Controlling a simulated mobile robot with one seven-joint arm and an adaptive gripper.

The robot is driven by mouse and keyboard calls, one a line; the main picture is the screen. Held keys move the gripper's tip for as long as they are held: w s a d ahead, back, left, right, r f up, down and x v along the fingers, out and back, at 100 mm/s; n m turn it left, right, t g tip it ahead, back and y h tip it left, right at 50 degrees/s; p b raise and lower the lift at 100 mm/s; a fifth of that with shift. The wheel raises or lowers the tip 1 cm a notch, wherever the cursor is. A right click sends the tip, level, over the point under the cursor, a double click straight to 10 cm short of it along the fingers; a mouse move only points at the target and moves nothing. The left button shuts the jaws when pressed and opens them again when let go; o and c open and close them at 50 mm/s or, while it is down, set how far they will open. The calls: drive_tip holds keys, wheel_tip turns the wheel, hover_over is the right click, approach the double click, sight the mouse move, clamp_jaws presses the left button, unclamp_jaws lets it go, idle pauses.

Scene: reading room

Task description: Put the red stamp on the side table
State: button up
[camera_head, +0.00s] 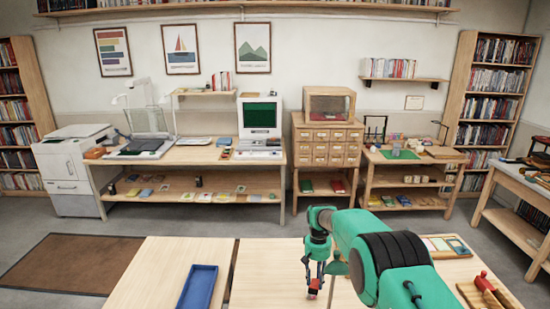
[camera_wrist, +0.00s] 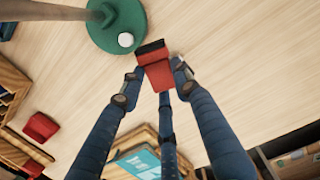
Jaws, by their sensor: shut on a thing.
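My gripper (camera_head: 313,290) is low over the pale wooden front table (camera_head: 268,270). Its blue fingers are shut on a small red block with a black end, which looks like the red stamp (camera_wrist: 157,74); in the head view it is a small red spot (camera_head: 314,284). In the wrist view the stamp is between the fingertips, above or on the wood; I cannot tell if it touches. Several tables are in view, and I cannot tell which one is the side table.
A green round base (camera_wrist: 117,25) with a pole stands close beside the stamp. A blue tray (camera_head: 198,287) lies to the left on the front table. A wooden tray (camera_head: 487,292) with red items is at the right. Bare wood lies between the blue tray and my gripper.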

drive_tip(key=shift+m, duration=0.3)
drive_tip(key=d, duration=0.5)
drive_tip(key=shift+s, duration=0.35)
drive_tip(key=shift+a+r, duration=0.1)
wheel_tip(320, 180, up, 5)
drive_tip(key=s+a+f+t+h+b, duration=0.15)
drive_tip(key=a+t+h+b, duration=0.35)
drive_tip(key=a, duration=2)
drive_tip(key=s+a+f+t+h+b, duration=0.1)
drive_tip(key=s+a+t+b, duration=0.35)
drive_tip(key=a, duration=2.05)
drive_tip(key=s+a+r+n+t+y+b, duration=0.1)
drive_tip(key=s+a+n+t+y, duration=0.15)
drive_tip(key=s+a, duration=0.7)
drive_tip(key=s+a+r+n+t+y, duration=0.1)
drive_tip(key=s+a+t+y, duration=0.3)
drive_tip(key=a, duration=1)
drive_tip(key=s+a+n+t+h+b, duration=0.1)
drive_tip(key=s+a+t, duration=0.1)
drive_tip(key=s+a, duration=0.8)
wheel_tip(320, 180, down, 6)
drive_tip(key=w+a+t, duration=0.1)
drive_tip(key=a, duration=0.1)
drive_tip(key=shift+w+a+r, duration=0.2)
drive_tip(key=shift+w, duration=0.15)
